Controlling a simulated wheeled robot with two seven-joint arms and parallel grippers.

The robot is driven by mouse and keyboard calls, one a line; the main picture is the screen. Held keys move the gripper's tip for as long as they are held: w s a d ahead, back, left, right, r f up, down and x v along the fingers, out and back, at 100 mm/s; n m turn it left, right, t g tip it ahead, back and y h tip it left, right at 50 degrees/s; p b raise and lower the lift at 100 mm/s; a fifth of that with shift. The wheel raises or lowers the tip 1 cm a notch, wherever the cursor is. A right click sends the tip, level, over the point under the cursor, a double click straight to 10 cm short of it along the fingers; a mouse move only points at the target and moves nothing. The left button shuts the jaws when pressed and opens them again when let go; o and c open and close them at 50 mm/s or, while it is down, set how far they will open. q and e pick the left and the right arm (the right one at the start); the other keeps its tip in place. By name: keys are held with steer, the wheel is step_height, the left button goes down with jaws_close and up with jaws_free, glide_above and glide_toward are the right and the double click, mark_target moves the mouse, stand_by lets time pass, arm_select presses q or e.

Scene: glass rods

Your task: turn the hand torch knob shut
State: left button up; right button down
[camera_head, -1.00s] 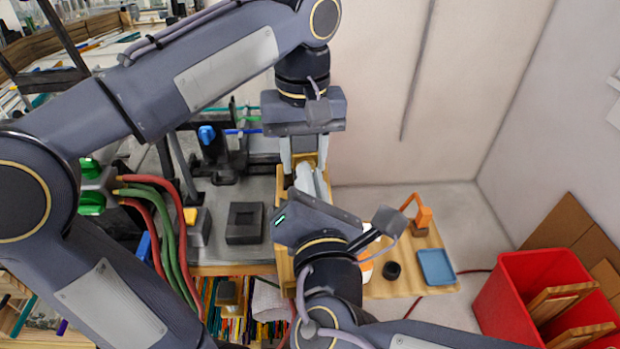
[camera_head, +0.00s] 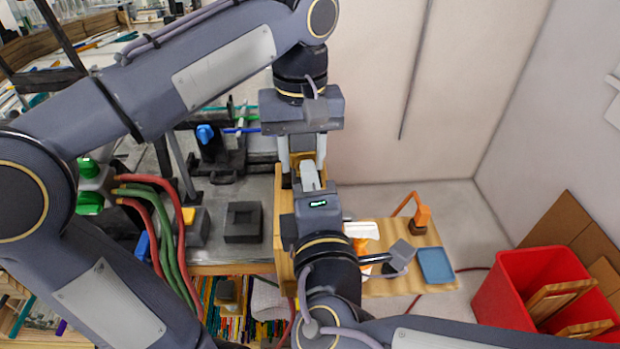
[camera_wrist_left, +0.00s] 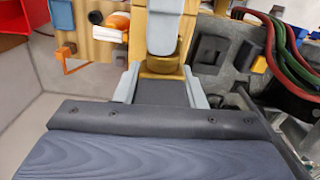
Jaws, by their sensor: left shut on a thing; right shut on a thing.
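The hand torch shows in the left wrist view as a brass-yellow body (camera_wrist_left: 160,66) between the fingers of my left gripper (camera_wrist_left: 160,78). In the head view my left gripper (camera_head: 303,163) comes down from above, its two grey fingers shut on the torch. My right gripper (camera_head: 311,176) reaches in from below and in front, its pale fingers close together at the torch; they also show in the left wrist view (camera_wrist_left: 163,32). The knob is hidden between and behind the right fingers, so its turn position cannot be read.
A wooden board (camera_head: 380,290) to the right carries a blue tray (camera_head: 436,265), an orange tool (camera_head: 421,216) and a white-and-orange object (camera_head: 362,232). A red bin (camera_head: 510,300) stands at far right. Left are a dark square block (camera_head: 243,222) and red and green hoses (camera_head: 170,235).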

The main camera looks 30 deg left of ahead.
steer(key=shift+m, duration=0.4)
steer(key=c, duration=1.5)
jaws_free()
steer(key=v, duration=1.2)
arm_select(q)
steer(key=o, duration=1.3)
steer(key=shift+r, duration=0.1)
